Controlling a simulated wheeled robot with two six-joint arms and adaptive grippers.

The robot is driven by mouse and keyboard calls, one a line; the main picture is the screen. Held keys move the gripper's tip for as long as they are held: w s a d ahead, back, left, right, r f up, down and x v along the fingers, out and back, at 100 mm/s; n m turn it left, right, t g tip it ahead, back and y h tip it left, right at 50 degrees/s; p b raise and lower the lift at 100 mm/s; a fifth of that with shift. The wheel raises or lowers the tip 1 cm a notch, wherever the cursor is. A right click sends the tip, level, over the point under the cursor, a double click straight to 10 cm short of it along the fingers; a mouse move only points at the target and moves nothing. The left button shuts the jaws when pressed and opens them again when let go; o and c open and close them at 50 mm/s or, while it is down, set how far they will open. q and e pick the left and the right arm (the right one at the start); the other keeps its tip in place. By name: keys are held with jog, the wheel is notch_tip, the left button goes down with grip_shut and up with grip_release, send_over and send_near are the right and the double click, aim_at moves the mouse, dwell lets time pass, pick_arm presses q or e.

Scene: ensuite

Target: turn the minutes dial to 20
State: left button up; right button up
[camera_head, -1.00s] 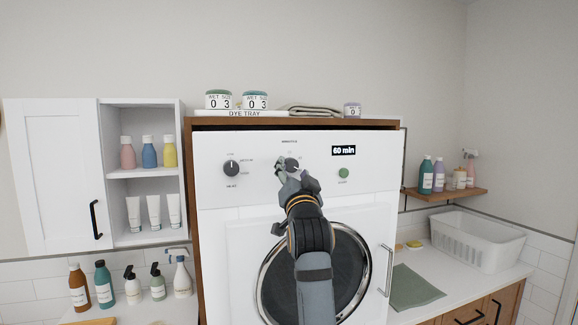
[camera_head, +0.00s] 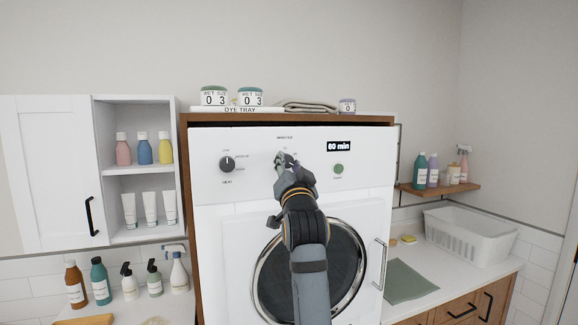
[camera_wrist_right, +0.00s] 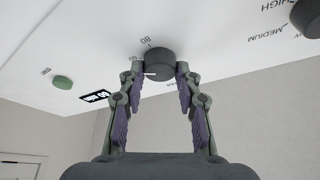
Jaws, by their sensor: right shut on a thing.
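The washer-dryer's white front panel (camera_head: 260,180) faces me. The minutes dial (camera_head: 287,160) is a dark knob under the minutes label, and the display (camera_head: 338,147) beside it reads 60 min. My right gripper (camera_head: 283,164) is shut on the minutes dial and partly covers it in the head view. In the right wrist view the dial (camera_wrist_right: 160,66) sits between the two fingertips, with a light pointer mark on its side. My left gripper is not in view.
Another dark dial (camera_head: 227,164) is to the left, and a green button (camera_head: 338,169) to the right. The round door (camera_head: 345,270) and its handle (camera_head: 380,264) are below. A dye tray (camera_head: 238,109) stands on top of the cabinet.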

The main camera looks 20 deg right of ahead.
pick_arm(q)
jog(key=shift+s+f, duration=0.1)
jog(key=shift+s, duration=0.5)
